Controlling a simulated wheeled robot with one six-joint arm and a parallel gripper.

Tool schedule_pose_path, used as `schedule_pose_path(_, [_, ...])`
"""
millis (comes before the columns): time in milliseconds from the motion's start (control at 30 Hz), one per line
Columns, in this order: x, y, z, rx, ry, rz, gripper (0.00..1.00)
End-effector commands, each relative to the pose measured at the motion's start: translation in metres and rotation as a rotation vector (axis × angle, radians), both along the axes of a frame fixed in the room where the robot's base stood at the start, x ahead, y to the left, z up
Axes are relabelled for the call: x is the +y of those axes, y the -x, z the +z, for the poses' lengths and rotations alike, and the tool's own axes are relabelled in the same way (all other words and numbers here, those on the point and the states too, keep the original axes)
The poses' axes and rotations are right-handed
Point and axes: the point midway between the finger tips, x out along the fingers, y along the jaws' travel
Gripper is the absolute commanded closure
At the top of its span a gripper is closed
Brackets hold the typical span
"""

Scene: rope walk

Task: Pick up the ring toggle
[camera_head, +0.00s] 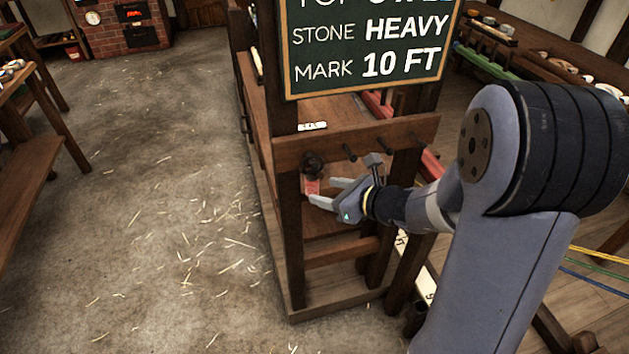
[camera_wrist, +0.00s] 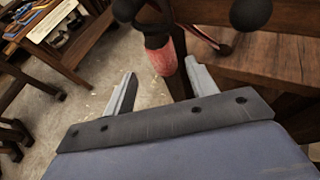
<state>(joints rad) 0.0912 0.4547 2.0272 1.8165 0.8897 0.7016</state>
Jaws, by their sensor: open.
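What looks like the ring toggle (camera_head: 313,163), a dark rounded top with a red lower part, hangs at the left end of the wooden peg rail (camera_head: 375,137). In the wrist view its red end (camera_wrist: 163,58) shows just ahead of the fingers, between them and closer to the right one. My gripper (camera_head: 322,191) is open and empty, just below and right of the hanging piece. In the wrist view both fingers of my gripper (camera_wrist: 160,70) are spread apart. I cannot tell whether the red part touches a finger. The ring shape is not clear.
Two bare dark pegs (camera_head: 349,152) stick out of the rail right of the piece. A green chalkboard (camera_head: 365,45) hangs above. The wooden frame (camera_head: 290,235) stands close to my gripper. Straw-strewn floor (camera_head: 170,210) at left is open.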

Motion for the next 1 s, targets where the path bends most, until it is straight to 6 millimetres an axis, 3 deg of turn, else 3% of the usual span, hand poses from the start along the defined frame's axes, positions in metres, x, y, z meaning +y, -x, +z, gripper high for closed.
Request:
schedule_pose_path(533, [0.036,-0.037,-0.022,0.000,0.003,0.004,0.46])
schedule_pose_path(867, [0.040,-0.041,-0.024,-0.001,0.003,0.001,0.46])
schedule_pose_path(1000, [0.040,-0.041,-0.024,-0.001,0.003,0.001,0.57])
